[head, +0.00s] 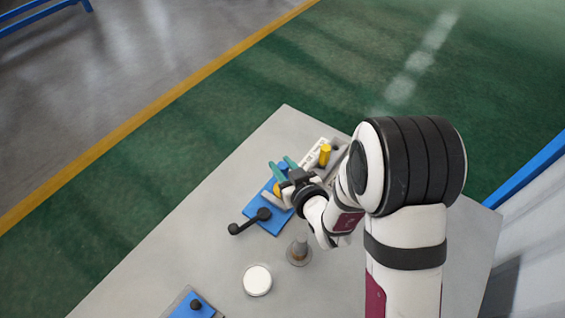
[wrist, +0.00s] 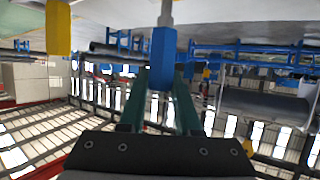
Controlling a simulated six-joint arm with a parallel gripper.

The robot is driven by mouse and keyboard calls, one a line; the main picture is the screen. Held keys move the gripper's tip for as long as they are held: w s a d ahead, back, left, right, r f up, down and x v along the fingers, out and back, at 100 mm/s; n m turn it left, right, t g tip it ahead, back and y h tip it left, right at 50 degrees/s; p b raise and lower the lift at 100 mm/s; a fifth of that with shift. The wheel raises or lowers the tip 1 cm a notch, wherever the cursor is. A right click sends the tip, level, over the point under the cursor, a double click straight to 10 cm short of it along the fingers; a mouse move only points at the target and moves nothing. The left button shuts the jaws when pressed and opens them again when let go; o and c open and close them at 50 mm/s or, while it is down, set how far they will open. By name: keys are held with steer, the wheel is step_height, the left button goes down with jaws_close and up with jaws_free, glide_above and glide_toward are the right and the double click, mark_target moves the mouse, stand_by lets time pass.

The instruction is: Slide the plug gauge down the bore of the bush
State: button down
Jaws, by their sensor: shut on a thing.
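My gripper (head: 283,168) has teal fingers and is over the blue plate area of the table. In the wrist view my gripper (wrist: 161,105) is shut on a blue six-sided handle (wrist: 162,60), which I take for the plug gauge. A thin grey pin (wrist: 166,12) extends from the handle towards the top of the picture. A little of the blue handle (head: 283,166) shows between the fingers in the head view. A grey-brown flanged upright piece (head: 299,250), probably the bush, stands on the table below and apart from my gripper. Its bore cannot be made out.
A blue plate (head: 262,222) carries a black knobbed lever (head: 248,221). A white disc (head: 257,280) and another blue block with a black knob (head: 194,306) lie nearer. The grey table (head: 185,235) is clear at left.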

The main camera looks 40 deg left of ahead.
steer(key=shift+f, duration=0.85)
steer(key=shift+f, duration=0.3)
steer(key=c, duration=0.5)
jaws_free()
steer(key=v, duration=0.7)
steer(key=shift+s+d, duration=0.1)
steer(key=shift+d, duration=0.1)
